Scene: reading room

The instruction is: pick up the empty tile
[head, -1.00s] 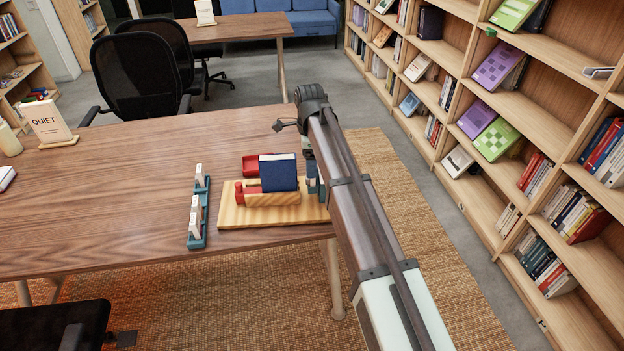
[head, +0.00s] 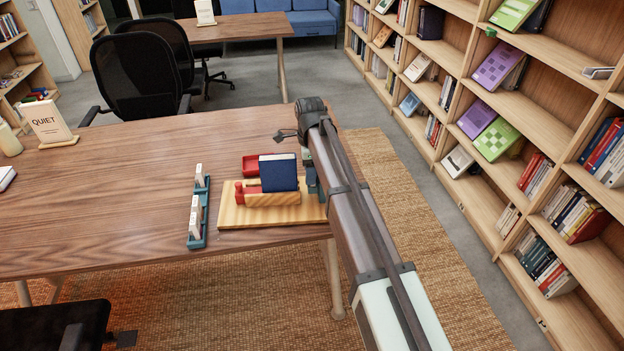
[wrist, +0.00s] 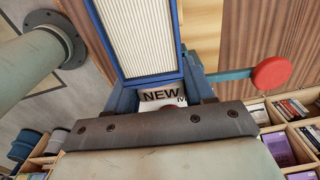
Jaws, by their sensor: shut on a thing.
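In the wrist view my gripper (wrist: 158,97) is shut, with a white tile (wrist: 161,96) lettered "NEW" between its blue fingers. The tile's lower part is hidden by the dark wrist bar. A blue book (head: 278,172) stands upright in a wooden holder on a striped board (head: 237,214). Its page edges (wrist: 140,35) show just ahead of my gripper in the wrist view. In the head view my fingertips are mostly hidden behind my arm, at the book's right. Several white tiles (head: 196,208) stand in a teal rack (head: 197,242) to the left.
A red tray (head: 252,163) lies behind the holder. A teal bar with a round red knob (wrist: 271,73) reaches out to the right in the wrist view. A "QUIET" sign (head: 48,120) stands at the table's far left. Bookshelves line the right. The table's middle is clear.

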